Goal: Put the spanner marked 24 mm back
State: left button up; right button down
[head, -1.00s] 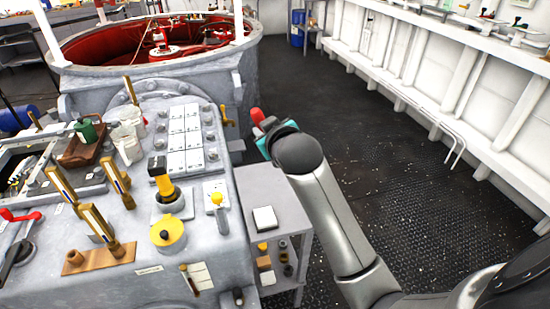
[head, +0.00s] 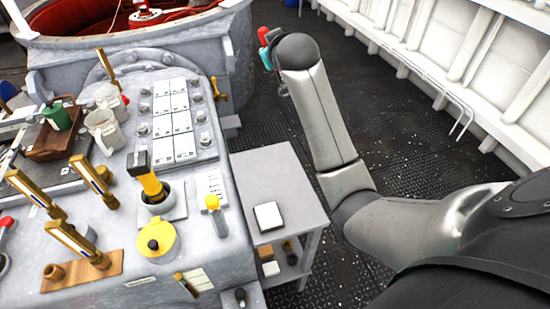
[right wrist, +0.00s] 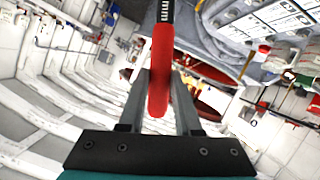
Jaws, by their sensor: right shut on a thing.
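My right gripper (right wrist: 160,90) is shut on a red-handled tool (right wrist: 160,62), seen in the right wrist view. The tool has a dark shank with white marks at the top edge, too cropped to read as a size; its far end is out of frame. In the head view the tool's red end (head: 263,34) shows just left of my right wrist, beyond the console and above the deck. My wrist hides the fingers there. My left gripper is not in view.
A grey console (head: 110,262) with levers, a yellow-handled lever (head: 151,184) and a brown tray (head: 52,143) fills the left. A small grey side table (head: 275,178) bears a white block (head: 268,216). Dark deck (head: 380,140) lies clear before the white ribbed wall (head: 470,50).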

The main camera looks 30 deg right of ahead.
notch_tip(320, 180, down, 21)
jog(key=b, duration=0.6)
jog(key=c, duration=0.9)
grip_release()
jog(key=shift+o, duration=1.3)
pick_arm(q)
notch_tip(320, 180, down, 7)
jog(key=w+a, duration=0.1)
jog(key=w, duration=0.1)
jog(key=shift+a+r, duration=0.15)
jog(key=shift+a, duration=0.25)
pick_arm(e)
jog(key=shift+o, duration=0.2)
